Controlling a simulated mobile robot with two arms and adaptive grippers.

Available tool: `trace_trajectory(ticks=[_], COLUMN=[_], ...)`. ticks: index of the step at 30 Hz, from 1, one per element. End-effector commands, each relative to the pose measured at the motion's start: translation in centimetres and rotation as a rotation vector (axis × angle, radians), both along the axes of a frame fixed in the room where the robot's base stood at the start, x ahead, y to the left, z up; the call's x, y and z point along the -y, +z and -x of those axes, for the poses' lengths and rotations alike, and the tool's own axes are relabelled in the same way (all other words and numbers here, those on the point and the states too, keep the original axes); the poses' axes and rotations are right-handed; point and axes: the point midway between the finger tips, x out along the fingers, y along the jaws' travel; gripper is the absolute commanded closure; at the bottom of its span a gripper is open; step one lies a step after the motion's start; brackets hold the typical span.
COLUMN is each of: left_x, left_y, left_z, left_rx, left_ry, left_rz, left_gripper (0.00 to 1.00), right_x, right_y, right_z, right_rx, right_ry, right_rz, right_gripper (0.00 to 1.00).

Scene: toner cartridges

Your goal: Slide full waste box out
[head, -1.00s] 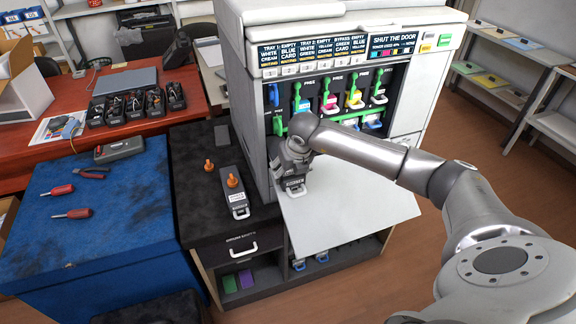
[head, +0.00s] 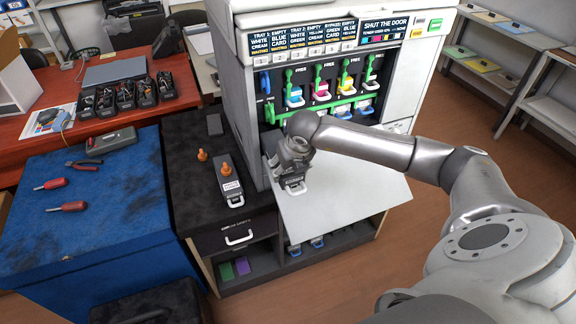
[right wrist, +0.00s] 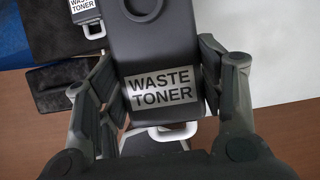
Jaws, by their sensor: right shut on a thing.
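The waste box is dark, with a "WASTE TONER" label and a white handle, and fills the middle of the right wrist view (right wrist: 160,50). My right gripper (right wrist: 162,100) is shut on it, one finger on each side. In the head view the right gripper (head: 291,168) is at the printer's front, over the white lowered door (head: 345,190). The box's near end with its white handle (head: 296,188) shows below the gripper; its far end is hidden there. A second waste box (head: 229,183) lies on the black cabinet top to the left. My left gripper is out of view.
The printer (head: 250,110) stands open with colored cartridges and green levers above the door. Orange plugs (head: 202,155) are on the black cabinet (head: 185,185). A blue bench (head: 100,225) holds screwdrivers and pliers. The door's right part is bare.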

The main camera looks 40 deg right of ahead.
Motion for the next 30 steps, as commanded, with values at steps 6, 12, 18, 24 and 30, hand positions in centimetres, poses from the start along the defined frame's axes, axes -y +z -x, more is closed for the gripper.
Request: trace_trajectory(ticks=[6, 12, 18, 24, 30], left_x=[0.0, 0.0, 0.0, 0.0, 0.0], left_y=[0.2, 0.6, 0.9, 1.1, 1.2], left_z=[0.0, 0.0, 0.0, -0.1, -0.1], left_rx=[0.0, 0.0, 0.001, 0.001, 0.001], left_ry=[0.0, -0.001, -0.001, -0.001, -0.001], left_rz=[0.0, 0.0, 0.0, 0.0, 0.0], left_gripper=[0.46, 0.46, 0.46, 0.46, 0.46], right_x=[0.0, -0.4, -0.7, -1.0, -1.2], right_y=[0.4, 0.9, 1.4, 2.0, 2.2], right_z=[0.2, 1.5, 2.9, 4.2, 4.8], right_rx=[0.005, 0.004, 0.004, 0.004, 0.005], right_ry=[0.001, 0.001, 0.001, 0.001, 0.001], right_rz=[0.001, 0.0, 0.0, 0.0, 0.001], right_gripper=[0.97, 0.97, 0.98, 0.98, 0.98])
